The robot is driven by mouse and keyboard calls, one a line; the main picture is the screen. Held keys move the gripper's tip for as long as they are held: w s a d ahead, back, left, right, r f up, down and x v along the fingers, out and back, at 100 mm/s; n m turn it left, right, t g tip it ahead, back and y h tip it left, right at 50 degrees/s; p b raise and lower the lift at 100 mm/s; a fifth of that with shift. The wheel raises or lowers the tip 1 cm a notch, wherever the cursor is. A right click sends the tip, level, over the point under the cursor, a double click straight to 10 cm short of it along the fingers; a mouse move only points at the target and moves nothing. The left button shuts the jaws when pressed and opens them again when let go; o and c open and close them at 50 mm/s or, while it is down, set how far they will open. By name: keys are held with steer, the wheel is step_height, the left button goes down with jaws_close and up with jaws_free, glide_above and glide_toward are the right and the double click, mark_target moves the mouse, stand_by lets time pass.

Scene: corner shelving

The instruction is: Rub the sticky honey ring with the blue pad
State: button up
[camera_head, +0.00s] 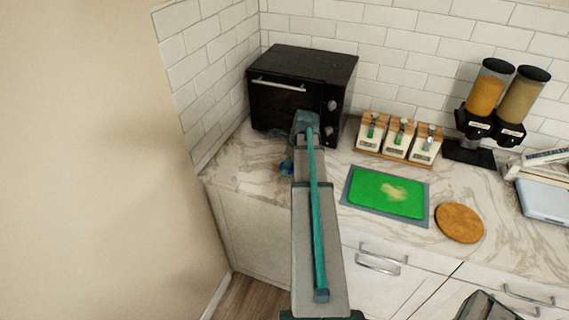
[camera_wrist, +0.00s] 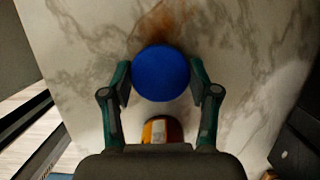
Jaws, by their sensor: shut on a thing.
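In the wrist view the round blue pad (camera_wrist: 160,73) sits between the two fingertips of my gripper (camera_wrist: 160,80), which is shut on it. A brown, smeared honey mark (camera_wrist: 158,22) lies on the marble counter just beyond the pad, at the top of the view. The pad may cover part of the mark; I cannot tell whether it touches the counter. In the head view my arm hides most of the gripper and the mark.
An amber jar-like thing with a pale label (camera_wrist: 160,131) stands close to my gripper's palm. In the head view a black oven (camera_head: 285,95) stands behind my arm. A green board (camera_head: 375,193), a round wooden board (camera_head: 459,223) and dispensers (camera_head: 497,105) are to the right.

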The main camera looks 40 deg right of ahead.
mark_target(267, 165)
steer(key=shift+w+a+r+p, duration=0.1)
steer(key=shift+w+a+p, duration=0.2)
steer(key=shift+w, duration=0.45)
steer(key=shift+w+a+r+p, duration=0.1)
steer(key=shift+w+a, duration=0.25)
steer(key=shift+w, duration=0.4)
steer(key=shift+w+a+f+p, duration=0.1)
steer(key=shift+w+a, duration=0.2)
steer(key=shift+w, duration=0.35)
steer(key=shift+w+a+f+p, duration=0.1)
steer(key=shift+w+a, duration=0.25)
steer(key=shift+w, duration=0.3)
steer(key=shift+w+a+f+p, duration=0.1)
steer(key=shift+w+a, duration=0.2)
steer(key=shift+w, duration=0.35)
steer(key=shift+r, duration=0.2)
steer(key=shift+r+p, duration=1.4)
steer(key=shift+r, duration=1.5)
steer(key=shift+r, duration=0.15)
steer(key=shift+r, duration=1.35)
